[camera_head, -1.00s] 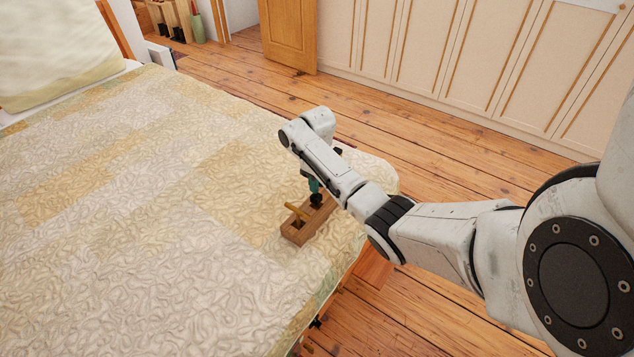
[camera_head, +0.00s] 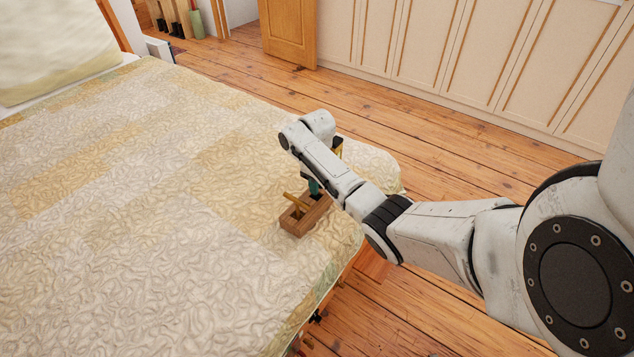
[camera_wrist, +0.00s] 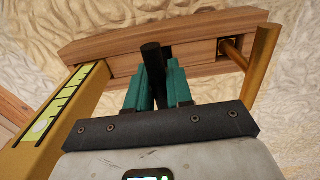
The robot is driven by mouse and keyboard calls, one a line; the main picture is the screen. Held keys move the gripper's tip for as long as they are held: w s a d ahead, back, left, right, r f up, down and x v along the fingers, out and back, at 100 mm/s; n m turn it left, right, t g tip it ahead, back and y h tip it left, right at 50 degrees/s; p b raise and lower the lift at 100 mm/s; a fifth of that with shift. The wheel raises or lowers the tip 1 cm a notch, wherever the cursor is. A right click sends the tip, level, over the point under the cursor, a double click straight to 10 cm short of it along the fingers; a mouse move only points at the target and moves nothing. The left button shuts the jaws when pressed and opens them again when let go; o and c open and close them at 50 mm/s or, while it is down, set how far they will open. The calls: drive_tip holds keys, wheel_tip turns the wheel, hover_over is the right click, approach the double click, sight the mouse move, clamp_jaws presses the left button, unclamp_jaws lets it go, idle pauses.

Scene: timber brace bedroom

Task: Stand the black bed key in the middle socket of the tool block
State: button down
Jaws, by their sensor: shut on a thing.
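The wooden tool block (camera_head: 294,227) lies on the bed near its edge; its long side crosses the top of the wrist view (camera_wrist: 110,44). My gripper (camera_wrist: 158,82) has teal fingers shut on the black bed key (camera_wrist: 152,60). The key's dark shaft reaches up to the middle of the block in the wrist view; I cannot tell how deep its end sits in the middle socket. A golden-brown rod-like tool (camera_head: 296,201) stands tilted in an end socket, at the right in the wrist view (camera_wrist: 234,54). In the head view my gripper (camera_head: 314,187) is just above the block, partly behind my arm.
A yellow tool with a marked scale (camera_wrist: 62,108) stands close at the left in the wrist view. The patterned bedspread (camera_head: 130,200) is clear left of the block. Wooden floor (camera_head: 450,165) and pale cupboards (camera_head: 430,50) lie beyond the bed.

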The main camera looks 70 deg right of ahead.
drive_tip(key=shift+f, duration=0.1)
drive_tip(key=c, duration=0.9)
unclamp_jaws()
wheel_tip(320, 180, up, 11)
drive_tip(key=shift+f+p, duration=0.1)
drive_tip(key=shift+p, duration=0.45)
